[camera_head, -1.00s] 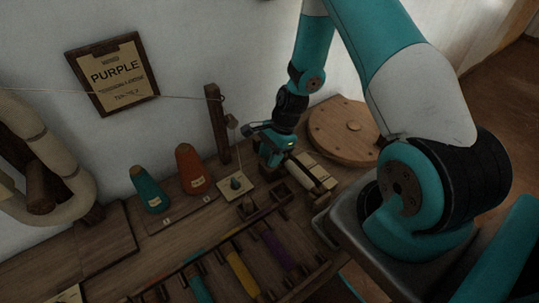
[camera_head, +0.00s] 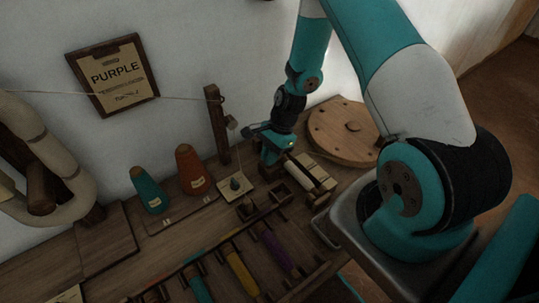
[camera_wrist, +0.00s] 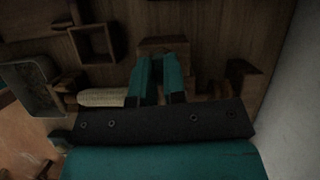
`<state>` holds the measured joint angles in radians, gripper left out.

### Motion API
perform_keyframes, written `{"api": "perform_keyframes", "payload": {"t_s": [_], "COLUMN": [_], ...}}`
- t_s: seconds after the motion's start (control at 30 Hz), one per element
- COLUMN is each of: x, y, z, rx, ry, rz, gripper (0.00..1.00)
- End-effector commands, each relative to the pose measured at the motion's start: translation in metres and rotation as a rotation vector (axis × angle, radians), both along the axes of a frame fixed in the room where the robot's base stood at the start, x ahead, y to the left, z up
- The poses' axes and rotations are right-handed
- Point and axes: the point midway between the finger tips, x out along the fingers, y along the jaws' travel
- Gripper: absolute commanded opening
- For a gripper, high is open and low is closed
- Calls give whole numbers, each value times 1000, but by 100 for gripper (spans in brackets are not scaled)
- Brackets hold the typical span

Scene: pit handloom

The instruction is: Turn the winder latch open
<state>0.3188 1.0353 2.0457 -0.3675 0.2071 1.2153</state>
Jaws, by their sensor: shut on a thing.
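The winder is a cream-wound roll in a wooden frame (camera_head: 316,175) on the bench, right of my gripper (camera_head: 268,160) in the head view. The roll (camera_wrist: 103,97) also shows in the wrist view, left of my two teal fingers (camera_wrist: 159,60). My gripper points down and is shut on a small wooden piece (camera_wrist: 162,43) at its fingertips, which appears to be the winder latch. The fingers hide much of it, so I cannot tell its exact angle. In the head view the latch is hidden behind my gripper.
A round wooden disc (camera_head: 343,133) lies behind the winder. An upright post (camera_head: 217,125) with a cord stands left of my gripper. Orange (camera_head: 189,170) and teal (camera_head: 146,189) cones stand further left. A rack of coloured spools (camera_head: 239,270) lies in front.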

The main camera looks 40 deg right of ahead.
Motion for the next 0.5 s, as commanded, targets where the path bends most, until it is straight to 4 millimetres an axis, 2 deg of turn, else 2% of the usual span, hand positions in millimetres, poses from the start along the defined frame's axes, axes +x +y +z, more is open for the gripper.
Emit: {"api": "perform_keyframes", "payload": {"t_s": [0.5], "x": [0], "y": [2], "z": [-2], "rx": [1], "ry": [3], "rz": [450], "gripper": [0]}}
